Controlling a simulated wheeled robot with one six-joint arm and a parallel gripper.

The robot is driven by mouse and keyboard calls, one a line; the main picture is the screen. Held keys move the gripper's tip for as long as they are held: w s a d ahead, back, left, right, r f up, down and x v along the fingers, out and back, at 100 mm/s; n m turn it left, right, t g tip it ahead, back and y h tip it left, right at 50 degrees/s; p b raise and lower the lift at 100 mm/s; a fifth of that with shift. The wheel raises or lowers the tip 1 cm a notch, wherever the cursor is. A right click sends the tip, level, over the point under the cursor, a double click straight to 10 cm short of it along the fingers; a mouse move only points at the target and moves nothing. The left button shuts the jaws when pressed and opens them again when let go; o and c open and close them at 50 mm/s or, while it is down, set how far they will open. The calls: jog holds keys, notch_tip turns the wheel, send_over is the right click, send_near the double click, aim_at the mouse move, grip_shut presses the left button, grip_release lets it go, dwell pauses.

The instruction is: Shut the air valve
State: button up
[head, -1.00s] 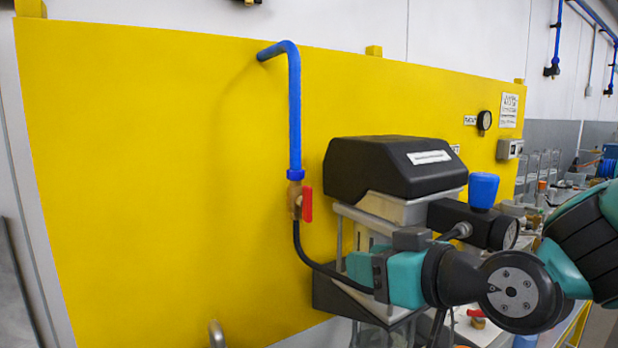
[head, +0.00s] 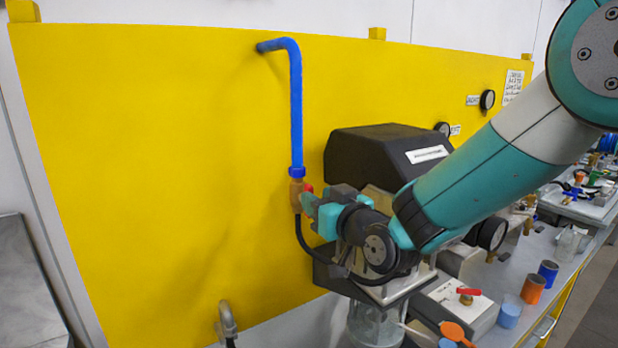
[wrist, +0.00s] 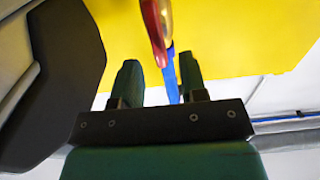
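The air valve (head: 296,195) is a brass body under the blue pipe (head: 296,110) on the yellow panel. The top of its red handle (head: 308,187) shows; its lower part is hidden behind my gripper (head: 308,209). My gripper is close to the valve's right side, pointing at it. In the wrist view, my gripper's two dark green fingers (wrist: 160,75) stand apart. The red handle (wrist: 152,22) appears ahead, in line with the gap between them. The blue pipe (wrist: 171,78) shows through that gap. I cannot tell whether a finger touches the handle.
The black-topped machine (head: 372,155) stands just right of the valve, close behind my wrist. A black hose (head: 305,245) runs down from the valve. A bench (head: 545,240) with cups is at the right. The yellow panel (head: 150,180) left of the valve is clear.

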jog(key=shift+p+x, duration=0.7)
jog(key=shift+x, duration=1.35)
grip_shut()
